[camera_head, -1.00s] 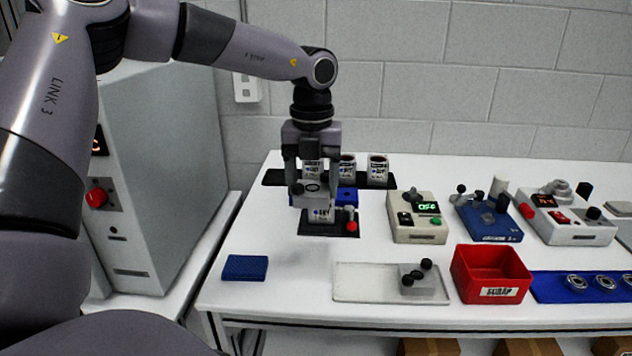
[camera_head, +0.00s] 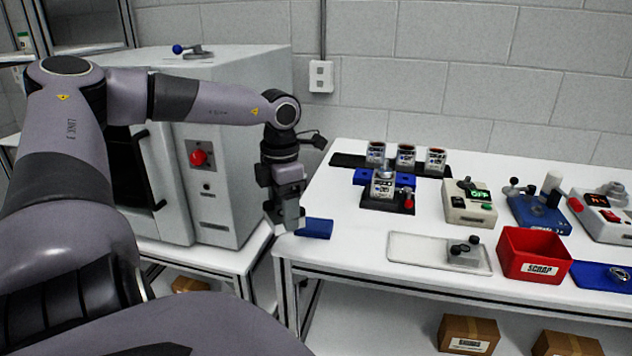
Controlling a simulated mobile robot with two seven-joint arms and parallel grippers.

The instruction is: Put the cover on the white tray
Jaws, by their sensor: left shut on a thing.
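My left gripper (camera_head: 286,222) is at the left end of the table, just left of the blue pad (camera_head: 314,229). It points down and is shut on a small grey piece, apparently the cover, which the fingers mostly hide. The shallow white tray (camera_head: 415,248) lies near the front edge of the table, well to the right of the gripper. A grey part with black knobs (camera_head: 467,253) sits on the tray's right end. A labelled silver canister (camera_head: 383,186) stands upright in the black fixture (camera_head: 390,204). My right gripper is out of view.
A red scrap bin (camera_head: 534,256) stands right of the tray. A beige device (camera_head: 469,203) and a blue device (camera_head: 538,211) stand behind. Several canisters line a black rack (camera_head: 346,160). A grey cabinet (camera_head: 215,175) stands left. The table is clear between pad and tray.

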